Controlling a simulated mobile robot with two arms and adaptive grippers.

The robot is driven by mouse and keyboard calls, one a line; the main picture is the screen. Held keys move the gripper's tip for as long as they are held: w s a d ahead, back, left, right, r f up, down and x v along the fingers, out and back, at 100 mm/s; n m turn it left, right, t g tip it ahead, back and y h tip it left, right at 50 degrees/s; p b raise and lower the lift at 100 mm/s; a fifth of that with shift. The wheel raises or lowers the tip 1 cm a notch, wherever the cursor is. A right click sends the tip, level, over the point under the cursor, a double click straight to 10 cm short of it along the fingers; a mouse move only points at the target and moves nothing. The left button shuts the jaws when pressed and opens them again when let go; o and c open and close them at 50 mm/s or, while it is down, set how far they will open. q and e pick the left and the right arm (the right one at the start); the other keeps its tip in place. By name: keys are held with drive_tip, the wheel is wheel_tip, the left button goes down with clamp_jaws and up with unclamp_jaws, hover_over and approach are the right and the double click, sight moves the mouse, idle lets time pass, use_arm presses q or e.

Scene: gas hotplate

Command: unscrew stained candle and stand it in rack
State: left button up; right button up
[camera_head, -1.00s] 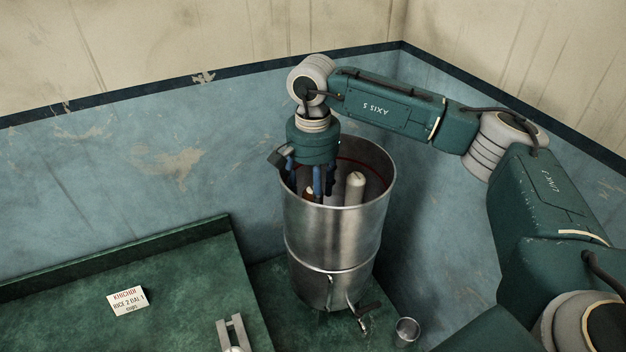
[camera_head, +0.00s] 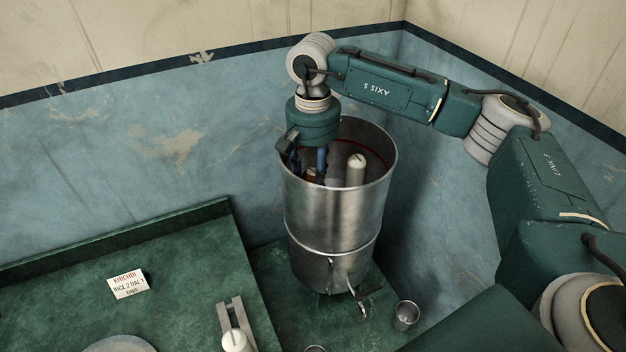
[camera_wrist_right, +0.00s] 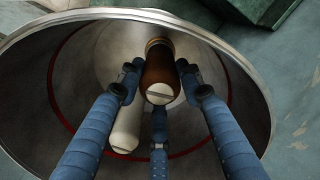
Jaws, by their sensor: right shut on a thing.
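The stained candle (camera_wrist_right: 158,75) is a brown cylinder with a pale slotted end, upright inside a tall steel vessel (camera_head: 335,215). In the head view only a small brown part of it (camera_head: 311,173) shows between the fingers. My right gripper (camera_head: 314,176) reaches down into the vessel from above. In the wrist view its blue fingers (camera_wrist_right: 158,88) surround the candle and are shut on it. A brassy ring shows at the candle's far end. A clean white candle (camera_wrist_right: 125,128) stands beside it in the vessel, also seen in the head view (camera_head: 356,170). My left gripper is out of view.
A grey forked holder (camera_head: 232,318) with a white round piece lies on the green counter (camera_head: 190,270), near a small card (camera_head: 128,284). A tap (camera_head: 363,302) and metal cup (camera_head: 406,315) are at the vessel's base.

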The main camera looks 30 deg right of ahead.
drive_tip(key=shift+n, duration=1.1)
drive_tip(key=shift+n, duration=0.3)
drive_tip(key=shift+n+b, duration=0.5)
drive_tip(key=n, duration=0.2)
drive_tip(key=shift+n+b, duration=0.4)
drive_tip(key=shift+n, duration=0.5)
